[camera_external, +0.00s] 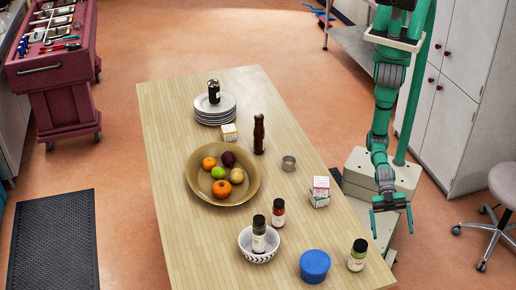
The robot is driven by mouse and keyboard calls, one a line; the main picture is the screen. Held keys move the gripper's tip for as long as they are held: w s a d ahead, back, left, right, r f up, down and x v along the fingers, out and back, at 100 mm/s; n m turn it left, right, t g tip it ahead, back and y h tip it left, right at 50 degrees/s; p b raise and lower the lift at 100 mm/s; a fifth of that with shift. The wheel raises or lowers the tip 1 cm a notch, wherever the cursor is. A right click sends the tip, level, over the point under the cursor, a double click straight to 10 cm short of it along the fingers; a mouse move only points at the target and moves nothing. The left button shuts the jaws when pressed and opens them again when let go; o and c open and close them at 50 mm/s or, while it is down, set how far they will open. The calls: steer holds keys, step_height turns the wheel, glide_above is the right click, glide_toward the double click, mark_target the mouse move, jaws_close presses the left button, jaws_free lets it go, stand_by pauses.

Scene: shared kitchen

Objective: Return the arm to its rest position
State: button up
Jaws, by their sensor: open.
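My gripper (391,212) hangs at the end of my green arm, pointing down, to the right of the wooden table (160,150). Its two fingers are spread apart and nothing is between them. The arm hangs nearly straight down beside my base, off the table's right edge.
A stool (504,186) and white cabinets (446,115) stand right.

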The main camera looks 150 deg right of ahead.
steer(key=s+d+f+m+h, duration=0.2)
steer(key=s+d+f+h, duration=0.3)
steer(key=s+d, duration=0.85)
steer(key=s+d+r+h, duration=0.1)
steer(key=s+d, duration=0.2)
steer(key=s, duration=0.5)
steer(key=s+d+r+h, duration=0.1)
steer(key=s+d, duration=0.3)
steer(key=s, duration=0.5)
steer(key=shift+s+r, duration=0.25)
steer(key=shift+r, duration=0.25)
